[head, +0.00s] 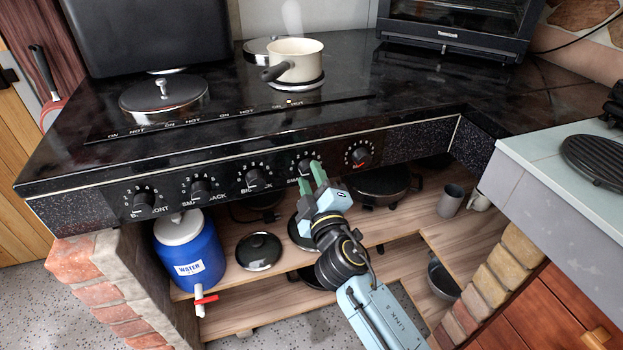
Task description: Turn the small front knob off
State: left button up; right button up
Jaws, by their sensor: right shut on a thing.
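The fourth knob from the left (303,166) on the black front panel has a label starting "SM"; the rest is hidden by my right gripper. My right gripper (313,176) reaches up from below with its green fingers at this knob, shut on it. The fingers cover part of the dial, so I cannot read its setting. My left gripper is out of view.
Other knobs, such as the leftmost (143,200), sit along the panel (100,209). Below, a blue water jug (190,254) and lidded pans stand on a wooden shelf (232,312).

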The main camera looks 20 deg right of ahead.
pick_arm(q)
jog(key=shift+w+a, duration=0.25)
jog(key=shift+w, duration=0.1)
pick_arm(e)
jog(key=shift+n, duration=0.5)
jog(key=o, duration=1)
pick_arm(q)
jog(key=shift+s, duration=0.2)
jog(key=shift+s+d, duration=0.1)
pick_arm(e)
jog(key=shift+s, duration=0.25)
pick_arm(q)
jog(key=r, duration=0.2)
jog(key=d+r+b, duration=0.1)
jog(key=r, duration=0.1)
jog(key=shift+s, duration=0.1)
pick_arm(e)
jog(key=s+f, duration=0.1)
jog(key=s, duration=1.1)
jog(key=shift+s+a+f, duration=0.15)
jog(key=shift+s, duration=0.25)
